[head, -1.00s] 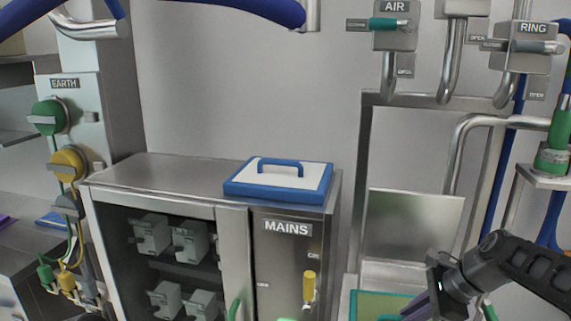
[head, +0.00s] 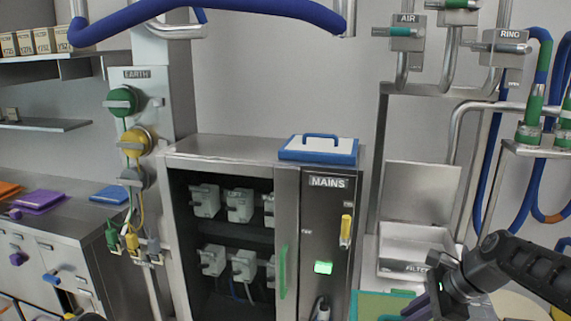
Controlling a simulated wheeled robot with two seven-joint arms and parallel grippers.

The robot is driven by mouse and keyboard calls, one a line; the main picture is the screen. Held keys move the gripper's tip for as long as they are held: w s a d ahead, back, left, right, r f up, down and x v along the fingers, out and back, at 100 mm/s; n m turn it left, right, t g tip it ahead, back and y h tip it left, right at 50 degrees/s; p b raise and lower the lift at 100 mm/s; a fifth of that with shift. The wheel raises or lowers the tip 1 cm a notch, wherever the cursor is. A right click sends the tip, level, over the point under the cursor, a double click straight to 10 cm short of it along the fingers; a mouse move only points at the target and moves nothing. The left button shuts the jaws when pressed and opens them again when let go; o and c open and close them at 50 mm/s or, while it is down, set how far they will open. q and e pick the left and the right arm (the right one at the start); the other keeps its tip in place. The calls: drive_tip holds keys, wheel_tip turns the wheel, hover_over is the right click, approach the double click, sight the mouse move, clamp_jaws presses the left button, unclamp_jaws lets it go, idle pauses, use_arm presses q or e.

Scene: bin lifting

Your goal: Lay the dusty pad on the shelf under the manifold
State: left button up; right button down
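A green-edged pad (head: 372,306) shows at the bottom edge, partly cut off; I cannot make out dust on it. My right gripper (head: 418,306) is at its right side with dark fingers against it, and appears shut on it. My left gripper is not in view. The manifold of pipes and valves labelled AIR (head: 407,32) and RING (head: 506,55) is on the wall at upper right. Under it is an open steel housing with a tray labelled FILTER (head: 412,240). A small steel shelf (head: 540,151) carries green fittings at the right.
A steel MAINS cabinet (head: 230,148) stands in the middle, with a blue-edged white pad with a handle (head: 320,150) on top. Valves on an EARTH panel (head: 150,88) are at left. A worktop (head: 75,215) with coloured plates is at far left. Blue hoses hang at right.

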drive_tip(key=shift+s+a+r, duration=0.1)
drive_tip(key=shift+s+a, duration=0.15)
drive_tip(key=shift+s, duration=0.2)
drive_tip(key=shift+s+r+n, duration=0.1)
drive_tip(key=shift+s+n, duration=0.05)
drive_tip(key=shift+n, duration=0.35)
drive_tip(key=shift+d+f+n+g, duration=0.1)
drive_tip(key=shift+f+n+g, duration=0.2)
drive_tip(key=shift+g, duration=0.1)
drive_tip(key=shift+w+n+y, duration=0.2)
drive_tip(key=shift+n+y, duration=0.1)
drive_tip(key=shift+n, duration=0.2)
drive_tip(key=shift+s+n+g, duration=0.3)
drive_tip(key=shift+n+g, duration=0.1)
drive_tip(key=shift+g, duration=0.1)
drive_tip(key=a+f+n+g, duration=0.1)
drive_tip(key=n, duration=0.1)
drive_tip(key=s+a+f+n+g, duration=0.1)
drive_tip(key=f+n, duration=0.1)
drive_tip(key=s+a+f+n+g, duration=0.1)
drive_tip(key=f+n, duration=0.1)
drive_tip(key=shift+s+a+n+g+y, duration=0.1)
drive_tip(key=shift+s+n+g+y, duration=0.1)
drive_tip(key=shift+n+g+y, duration=0.1)
drive_tip(key=s+a+f+n+g, duration=0.1)
drive_tip(key=s+a+f+n, duration=0.1)
drive_tip(key=f, duration=0.5)
drive_tip(key=shift+a+n+h, duration=0.4)
drive_tip(key=shift+a+n, duration=0.1)
drive_tip(key=shift+a, duration=0.3)
